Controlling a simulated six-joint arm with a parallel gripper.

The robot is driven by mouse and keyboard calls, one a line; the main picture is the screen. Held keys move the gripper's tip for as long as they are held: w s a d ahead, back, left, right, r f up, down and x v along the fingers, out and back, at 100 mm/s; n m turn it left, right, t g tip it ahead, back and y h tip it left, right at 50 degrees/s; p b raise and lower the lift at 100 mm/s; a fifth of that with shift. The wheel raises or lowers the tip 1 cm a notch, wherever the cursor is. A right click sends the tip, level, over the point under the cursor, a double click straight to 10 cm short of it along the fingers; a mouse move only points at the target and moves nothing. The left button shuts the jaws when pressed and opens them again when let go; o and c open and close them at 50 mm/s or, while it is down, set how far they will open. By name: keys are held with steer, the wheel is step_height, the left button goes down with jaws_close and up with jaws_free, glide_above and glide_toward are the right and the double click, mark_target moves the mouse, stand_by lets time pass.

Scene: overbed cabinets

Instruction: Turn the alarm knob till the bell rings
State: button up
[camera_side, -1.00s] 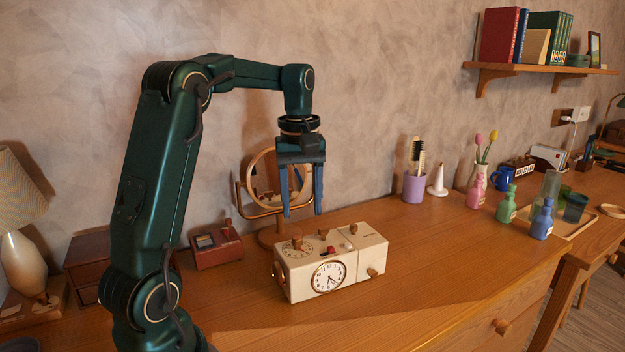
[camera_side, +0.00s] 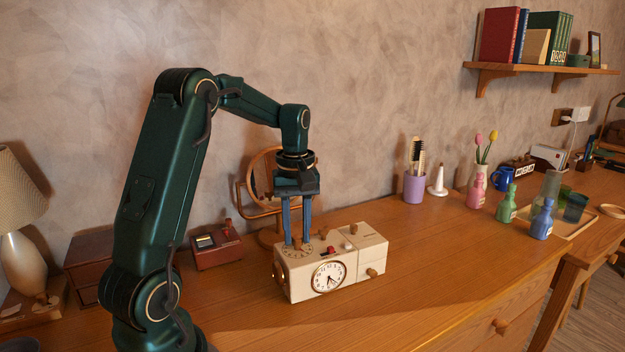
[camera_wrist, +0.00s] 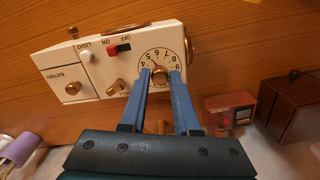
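The cream clock box (camera_side: 345,258) stands on the wooden desk, with a round clock face (camera_side: 329,277) on its front. On its top is a numbered dial with a small brass knob (camera_side: 297,243); the knob also shows in the wrist view (camera_wrist: 159,75). My gripper (camera_side: 297,240) points straight down over this dial. Its two blue fingers (camera_wrist: 160,74) stand on either side of the knob, with what looks like a small gap to it. The fingers hide part of the dial's numbers and any label beside it.
A round mirror (camera_side: 262,180) stands close behind. A red box (camera_side: 215,245) sits to the left.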

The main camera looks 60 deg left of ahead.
mark_target(297, 237)
jaws_close()
steer(key=shift+m, duration=1.1)
steer(key=o, duration=0.6)
jaws_free()
steer(key=shift+r, duration=2.65)
